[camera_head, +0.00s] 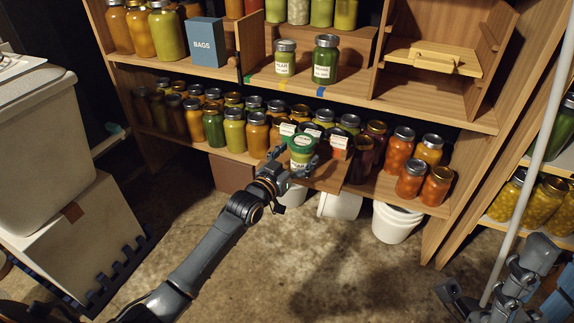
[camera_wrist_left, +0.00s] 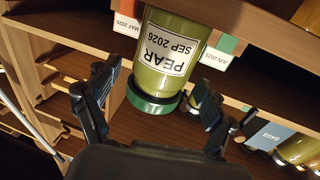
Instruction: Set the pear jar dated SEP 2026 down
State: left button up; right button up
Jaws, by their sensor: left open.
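The pear jar (camera_head: 301,158) has a green lid and pale green contents. It stands upright on a wooden board (camera_head: 328,180) that juts out at the lower shelf. In the left wrist view the jar (camera_wrist_left: 172,50) appears upside down, and its label reads PEAR SEP 2026. My left gripper (camera_head: 290,166) is open, with its fingers on either side of the jar near the lid. In the wrist view the fingers (camera_wrist_left: 152,112) look apart from the glass. My right gripper (camera_head: 460,300) is at the lower right, far from the jar; its jaws are unclear.
Date tags stand behind the jar, including an orange MAY 2026 tag (camera_wrist_left: 127,25) and a green JUN 2026 tag (camera_wrist_left: 218,55). Several filled jars crowd the lower shelf on both sides. Two green jars (camera_head: 325,60) stand above. A white bucket (camera_head: 395,222) is below. The floor in front is clear.

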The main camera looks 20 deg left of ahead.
pick_arm(q)
jog(key=p+v, duration=0.2)
jog(key=v, duration=0.3)
jog(key=shift+s, duration=0.15)
jog(key=p, duration=0.2)
send_near(296, 157)
jog(key=s, duration=0.1)
jog(key=s+d+r+t+h, duration=0.1)
jog(key=s+d+r+t, duration=0.1)
jog(key=s+d+r, duration=0.3)
jog(key=s+d+r+t+h, duration=0.1)
jog(key=s+d+r+t, duration=0.1)
jog(key=s+d+r, duration=0.3)
jog(key=s+r, duration=0.4)
jog(key=r, duration=0.5)
pick_arm(e)
jog(key=w+a+f+g+h, duration=0.2)
jog(key=w+f+g, duration=0.7)
jog(key=w, duration=0.3)
jog(key=shift+g+h, duration=0.3)
jog(key=shift+g, duration=0.1)
